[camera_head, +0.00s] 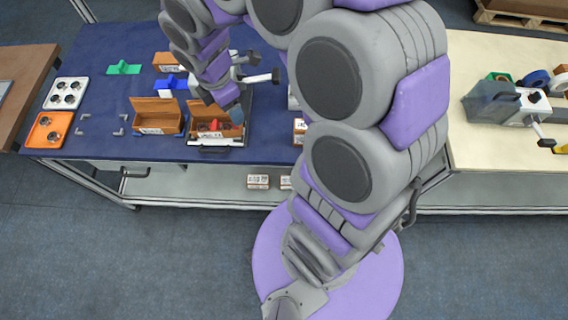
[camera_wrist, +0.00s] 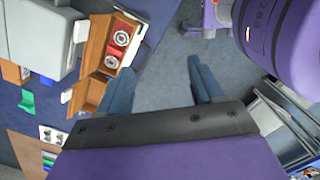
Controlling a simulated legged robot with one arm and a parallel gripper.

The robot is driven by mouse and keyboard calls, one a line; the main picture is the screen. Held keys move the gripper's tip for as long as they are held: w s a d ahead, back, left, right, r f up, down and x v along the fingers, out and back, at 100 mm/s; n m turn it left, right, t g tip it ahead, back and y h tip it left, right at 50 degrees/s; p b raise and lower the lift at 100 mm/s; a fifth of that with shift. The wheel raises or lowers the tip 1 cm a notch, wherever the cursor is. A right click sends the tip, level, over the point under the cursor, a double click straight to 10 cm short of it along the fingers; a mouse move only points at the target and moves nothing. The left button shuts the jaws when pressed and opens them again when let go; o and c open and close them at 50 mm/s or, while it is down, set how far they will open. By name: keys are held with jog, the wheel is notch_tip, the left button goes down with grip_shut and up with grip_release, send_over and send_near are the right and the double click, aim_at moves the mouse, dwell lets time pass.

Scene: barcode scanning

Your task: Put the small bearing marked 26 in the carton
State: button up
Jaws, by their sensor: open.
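My gripper (camera_head: 236,112) is at the right side of an open brown carton (camera_head: 225,139) on the blue table. In the wrist view my gripper (camera_wrist: 162,68) has its two blue fingers spread, with only floor between them. The same carton (camera_wrist: 97,50) holds red pieces and two round metal bearings (camera_wrist: 122,38). A second open carton (camera_head: 157,121) stands to its left. Bearings also sit in a white tray (camera_head: 67,82) and an orange tray (camera_head: 38,136) at the left. I cannot read any bearing's number, so I cannot tell which is marked 26.
Green (camera_head: 124,68) and blue (camera_head: 170,83) pieces lie behind the cartons. A grey device with handles is partly hidden behind my arm. Small labelled boxes (camera_head: 258,182) lie on the shelf below. A pale table (camera_head: 480,60) at right holds a tape dispenser (camera_head: 492,103).

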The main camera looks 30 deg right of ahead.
jog(key=s+r+m+g, duration=0.1)
jog(key=s+r+m, duration=0.2)
jog(key=s+m, duration=0.6)
jog(key=s+r+m+g+y, duration=0.1)
jog(key=s+r+m, duration=0.1)
jog(key=s+m, duration=0.7)
jog(key=s, duration=0.5)
jog(key=shift+s+d+r+m, duration=0.2)
jog(key=shift+s+r+m, duration=0.15)
jog(key=shift+r+m, duration=0.05)
notch_tip(320, 180, down, 3)
jog(key=b, duration=0.3)
jog(key=shift+w, duration=0.1)
